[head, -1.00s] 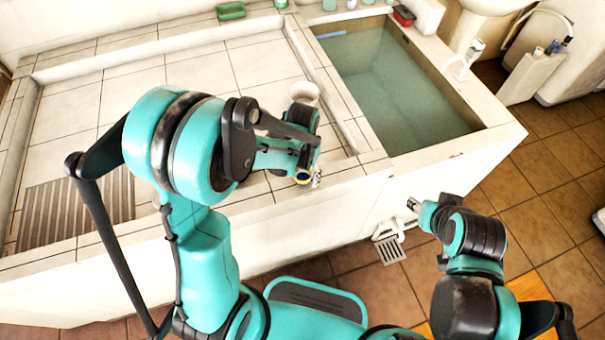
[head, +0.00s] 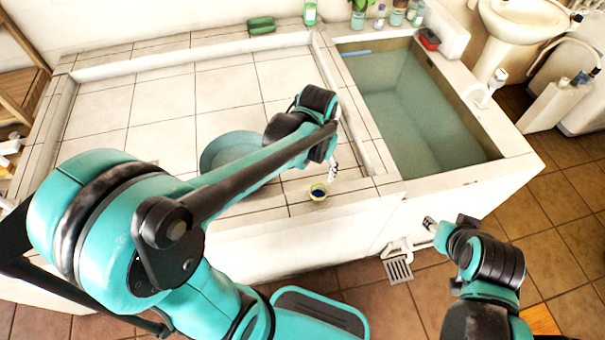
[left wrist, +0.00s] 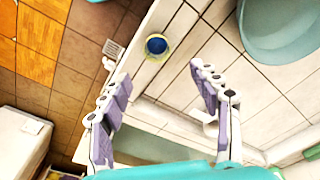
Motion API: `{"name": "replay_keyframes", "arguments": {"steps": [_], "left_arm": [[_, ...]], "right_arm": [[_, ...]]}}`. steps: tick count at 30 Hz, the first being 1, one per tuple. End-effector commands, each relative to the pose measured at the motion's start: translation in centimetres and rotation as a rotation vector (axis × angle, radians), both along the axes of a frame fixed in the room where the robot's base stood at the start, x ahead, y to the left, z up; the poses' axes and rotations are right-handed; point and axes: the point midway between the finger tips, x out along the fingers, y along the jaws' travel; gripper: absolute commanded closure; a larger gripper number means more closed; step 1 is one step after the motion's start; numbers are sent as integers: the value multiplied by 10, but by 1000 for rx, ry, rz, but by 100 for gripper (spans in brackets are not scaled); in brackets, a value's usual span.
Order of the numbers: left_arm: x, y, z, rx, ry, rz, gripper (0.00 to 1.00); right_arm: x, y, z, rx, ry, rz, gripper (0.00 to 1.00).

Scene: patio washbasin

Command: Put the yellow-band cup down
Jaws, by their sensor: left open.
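The yellow-band cup (head: 318,192) stands upright on the tiled front ledge of the washbasin, its dark blue inside facing up. In the left wrist view the cup (left wrist: 156,45) sits beyond the fingertips, clear of both fingers. My left gripper (head: 332,168) is just above and right of the cup in the head view. Its two purple-grey fingers (left wrist: 160,78) are spread wide with nothing between them. My right gripper (head: 430,224) is low in front of the basin wall, away from the cup; its fingers are too small to read.
A teal bowl (head: 222,148) lies on the tiles, partly behind my left arm. The water-filled tank (head: 410,105) is to the right. A green soap block (head: 262,25), bottles and a red box (head: 429,39) line the back. The ledge around the cup looks clear.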

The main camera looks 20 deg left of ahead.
Motion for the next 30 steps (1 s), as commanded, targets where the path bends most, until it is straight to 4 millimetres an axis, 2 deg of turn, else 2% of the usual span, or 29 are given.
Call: {"name": "replay_keyframes", "arguments": {"steps": [1,6,10,15,20,30], "left_arm": [[-11,5,10,-4,-39,14,37],[-41,19,41,-21,-217,70,37],[-63,28,54,-33,-348,109,37],[-82,36,61,-43,-474,144,37],[-89,39,62,-48,-529,160,37],[-89,39,61,-49,-536,162,37]], "right_arm": [[0,0,0,0,0,0,60],[0,0,0,0,0,0,60],[0,0,0,0,0,0,60],[0,0,0,0,0,0,60],[0,0,0,0,0,0,60],[0,0,-2,0,0,0,60]]}}
